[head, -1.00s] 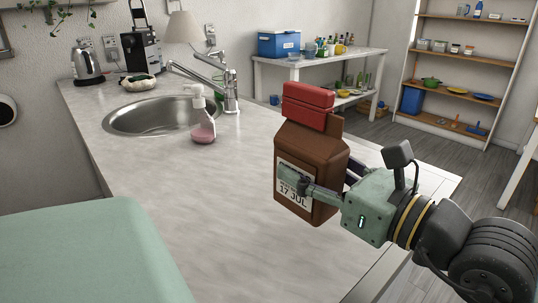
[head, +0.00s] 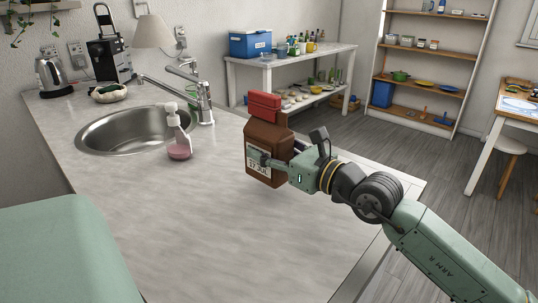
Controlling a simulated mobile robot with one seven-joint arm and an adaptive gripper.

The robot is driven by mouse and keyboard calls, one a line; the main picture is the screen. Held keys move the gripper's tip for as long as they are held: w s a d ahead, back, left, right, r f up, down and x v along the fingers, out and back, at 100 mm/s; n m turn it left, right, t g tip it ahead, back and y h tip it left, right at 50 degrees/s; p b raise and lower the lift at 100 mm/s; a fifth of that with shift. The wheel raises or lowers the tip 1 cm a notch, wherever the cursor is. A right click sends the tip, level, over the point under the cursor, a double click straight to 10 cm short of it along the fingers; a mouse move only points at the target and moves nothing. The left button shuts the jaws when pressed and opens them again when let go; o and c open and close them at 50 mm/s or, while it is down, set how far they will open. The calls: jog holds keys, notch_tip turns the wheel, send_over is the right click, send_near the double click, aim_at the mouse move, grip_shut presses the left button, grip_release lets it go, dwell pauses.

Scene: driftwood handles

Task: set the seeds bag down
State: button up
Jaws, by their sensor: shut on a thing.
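The seeds bag appears to be the brown bag (head: 270,141) with a red folded top and a white label with dark print. It is upright at the right part of the grey counter (head: 200,230). My gripper (head: 268,160) is shut on the bag's lower half from the right, with one finger across the label. The far finger is hidden behind the bag. The bag's base is in view, but I cannot tell whether it touches the counter or hangs a little above it.
A soap bottle (head: 179,140) with pink liquid stands left of the bag, beside the round sink (head: 125,130) and tap (head: 203,98). A kettle (head: 52,78) stands at the back left. The counter's front middle is clear. A white table (head: 340,52) stands behind.

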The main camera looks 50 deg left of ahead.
notch_tip(320, 180, down, 3)
jog(key=shift+w+r+p, duration=0.1)
jog(key=shift+r+p, duration=0.1)
jog(key=shift+p, duration=0.45)
jog(key=shift+f, duration=0.45)
jog(key=shift+f+b, duration=0.25)
jog(key=shift+b, duration=0.05)
jog(key=o, duration=1.5)
jog(key=shift+o, duration=0.2)
